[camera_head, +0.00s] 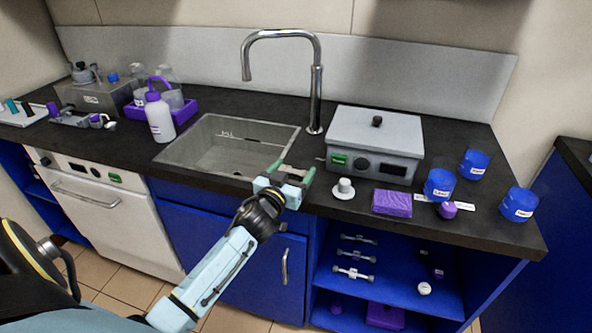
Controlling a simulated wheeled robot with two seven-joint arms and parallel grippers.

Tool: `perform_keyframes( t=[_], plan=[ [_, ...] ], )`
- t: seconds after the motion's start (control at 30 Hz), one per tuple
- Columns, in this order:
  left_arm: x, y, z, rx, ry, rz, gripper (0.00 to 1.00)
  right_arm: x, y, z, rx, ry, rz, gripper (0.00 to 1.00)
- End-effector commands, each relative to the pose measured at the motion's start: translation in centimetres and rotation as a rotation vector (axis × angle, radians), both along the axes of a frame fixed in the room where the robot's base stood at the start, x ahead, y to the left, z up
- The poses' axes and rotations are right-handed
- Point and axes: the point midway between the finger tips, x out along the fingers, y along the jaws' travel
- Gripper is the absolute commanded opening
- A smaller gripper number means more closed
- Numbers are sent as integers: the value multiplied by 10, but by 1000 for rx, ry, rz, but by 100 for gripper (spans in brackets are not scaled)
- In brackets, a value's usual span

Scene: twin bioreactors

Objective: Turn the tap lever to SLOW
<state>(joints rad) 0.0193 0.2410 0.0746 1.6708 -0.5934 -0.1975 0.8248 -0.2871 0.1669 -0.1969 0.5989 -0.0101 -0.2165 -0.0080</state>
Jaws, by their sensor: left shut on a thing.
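The chrome tap (317,92) stands behind the right end of the sink (190,135), its curved spout over the back of the basin. I cannot make out its lever or any SLOW mark. My left gripper (291,172), with green fingers, is at the sink's front right corner, in front of the tap base. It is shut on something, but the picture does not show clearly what. Its fingers and body hide part of the sink rim and counter there. My right gripper is not in view.
A grey lidded instrument (375,138) stands right of the tap. A white knob-like piece (343,189), a purple block (392,203) and blue containers (439,184) sit at the counter's right. A wash bottle (159,120) stands left of the sink.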

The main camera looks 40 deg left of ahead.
Motion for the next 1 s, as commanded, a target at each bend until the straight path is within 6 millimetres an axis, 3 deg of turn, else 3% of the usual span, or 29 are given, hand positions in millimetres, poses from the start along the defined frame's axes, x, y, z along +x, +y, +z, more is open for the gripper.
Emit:
perform_keyframes(
  t=[0.03, 0.07, 0.2, 0.5, 0.63, 1.0],
  plan=[
    [0, -1, -2, -1, 3, -1, 34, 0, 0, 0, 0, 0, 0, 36],
    [0, -1, -2, -1, 3, -2, 77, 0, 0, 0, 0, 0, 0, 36],
    [0, -1, -2, -1, 3, -2, 95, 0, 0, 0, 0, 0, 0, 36],
    [0, -1, -1, 0, 1, -1, 96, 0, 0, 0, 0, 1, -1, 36],
    [-9, -3, -1, -1, 2, -1, 96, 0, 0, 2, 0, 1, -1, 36],
    [-83, -17, -1, -3, 5, 0, 96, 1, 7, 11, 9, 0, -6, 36]
  ],
)
